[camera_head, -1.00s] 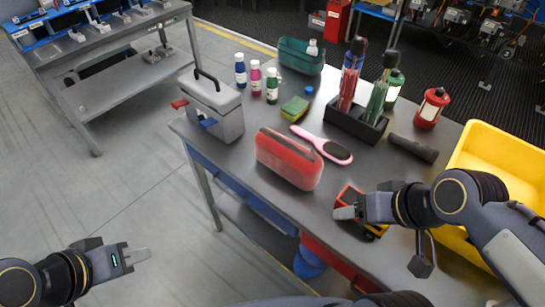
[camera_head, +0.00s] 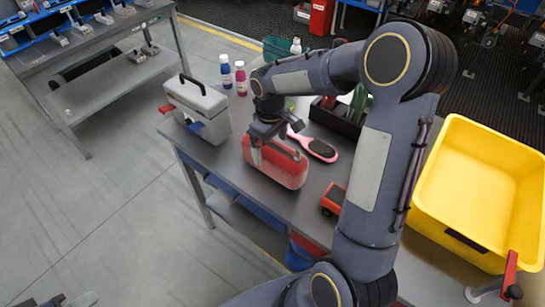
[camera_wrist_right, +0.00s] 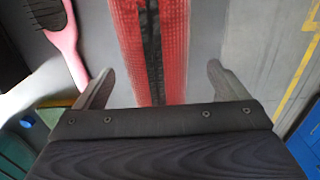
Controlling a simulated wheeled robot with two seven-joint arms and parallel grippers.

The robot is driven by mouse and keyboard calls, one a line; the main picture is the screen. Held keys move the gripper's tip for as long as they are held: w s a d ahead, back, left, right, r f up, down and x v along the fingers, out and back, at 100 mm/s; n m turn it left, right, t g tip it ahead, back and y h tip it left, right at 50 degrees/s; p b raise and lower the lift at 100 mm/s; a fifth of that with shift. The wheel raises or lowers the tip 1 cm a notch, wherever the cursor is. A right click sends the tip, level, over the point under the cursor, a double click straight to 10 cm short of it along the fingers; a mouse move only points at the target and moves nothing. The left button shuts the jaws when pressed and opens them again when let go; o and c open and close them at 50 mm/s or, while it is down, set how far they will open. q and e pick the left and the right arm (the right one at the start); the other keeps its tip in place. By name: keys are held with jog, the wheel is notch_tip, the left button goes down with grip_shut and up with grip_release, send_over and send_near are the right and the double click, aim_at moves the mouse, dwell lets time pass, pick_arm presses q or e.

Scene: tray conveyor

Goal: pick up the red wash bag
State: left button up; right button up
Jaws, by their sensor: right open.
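The red wash bag (camera_head: 282,170) stands on the grey table near its front edge. It has a dark zip strip along its top. My right gripper (camera_head: 273,150) is just above the bag and hides part of its top. In the right wrist view the bag (camera_wrist_right: 175,45) runs between the two parted fingers of that gripper (camera_wrist_right: 160,85), with gaps on both sides. The right gripper is open. My left gripper (camera_head: 78,299) only just shows at the lower left edge, away from the table, and its jaws cannot be made out.
A pink hairbrush (camera_head: 318,148) lies close behind the bag. A grey toolbox (camera_head: 200,110) stands to the left, with small bottles (camera_head: 226,78) behind. A red toy truck (camera_head: 333,198) is to the right. A yellow bin (camera_head: 480,180) is at far right. My right arm hides much of the table.

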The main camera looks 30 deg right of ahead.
jog(key=f, duration=0.3)
jog(key=f+p, duration=0.1)
jog(key=f, duration=0.1)
jog(key=shift+s+d, duration=0.2)
jog(key=shift+d, duration=0.05)
jog(key=shift+r, duration=0.15)
jog(key=c, duration=1.4)
